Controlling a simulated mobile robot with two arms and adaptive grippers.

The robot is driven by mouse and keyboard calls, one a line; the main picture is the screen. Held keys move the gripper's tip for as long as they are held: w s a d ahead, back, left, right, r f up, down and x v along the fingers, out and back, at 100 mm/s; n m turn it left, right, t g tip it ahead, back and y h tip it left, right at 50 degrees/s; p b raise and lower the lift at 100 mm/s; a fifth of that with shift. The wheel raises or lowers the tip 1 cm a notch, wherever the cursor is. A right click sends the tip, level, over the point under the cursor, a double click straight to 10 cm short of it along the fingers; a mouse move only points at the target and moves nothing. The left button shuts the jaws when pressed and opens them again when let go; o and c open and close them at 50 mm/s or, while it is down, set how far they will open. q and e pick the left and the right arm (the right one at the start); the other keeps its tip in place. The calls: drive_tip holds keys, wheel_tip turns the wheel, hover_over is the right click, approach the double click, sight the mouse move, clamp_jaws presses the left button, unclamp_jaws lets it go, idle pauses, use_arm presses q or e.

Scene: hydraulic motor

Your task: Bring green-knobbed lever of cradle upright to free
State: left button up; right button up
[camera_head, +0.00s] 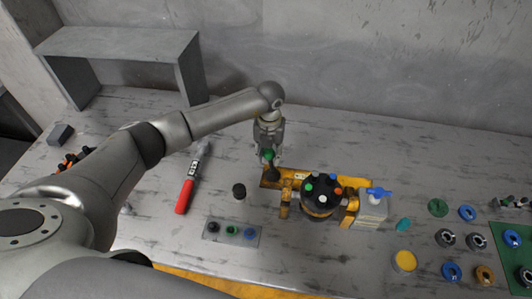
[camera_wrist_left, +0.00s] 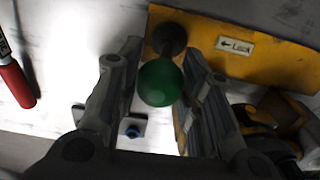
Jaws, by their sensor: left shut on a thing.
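The yellow cradle (camera_head: 285,211) stands on the table and holds a dark round motor (camera_head: 320,208) with coloured caps on top. The lever's green knob (camera_head: 268,154) is at the cradle's far left end; a dark round pivot (camera_wrist_left: 168,38) shows beside it in the left wrist view. A label with an arrow and "Lock" (camera_wrist_left: 235,46) is on the yellow plate. My left gripper (camera_head: 268,158) comes down from above, with its fingers on either side of the green knob (camera_wrist_left: 160,83), shut on it. The lever's exact angle is hard to tell. My right gripper is not in view.
A plate with small coloured pieces (camera_head: 213,238) lies in front. A white block with a blue valve (camera_head: 372,208) is at right, with several rings beyond.

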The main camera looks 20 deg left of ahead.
use_arm(q)
drive_tip(key=shift+d, duration=0.25)
drive_tip(key=shift+w+d, duration=0.2)
drive_tip(key=shift+d, duration=0.4)
idle(0.4)
drive_tip(key=o, duration=0.7)
drive_tip(key=shift+r, duration=0.1)
drive_tip(key=shift+a+r, duration=0.1)
drive_tip(key=shift+r, duration=0.25)
drive_tip(key=shift+r+p, duration=1.9)
drive_tip(key=shift+r, duration=0.75)
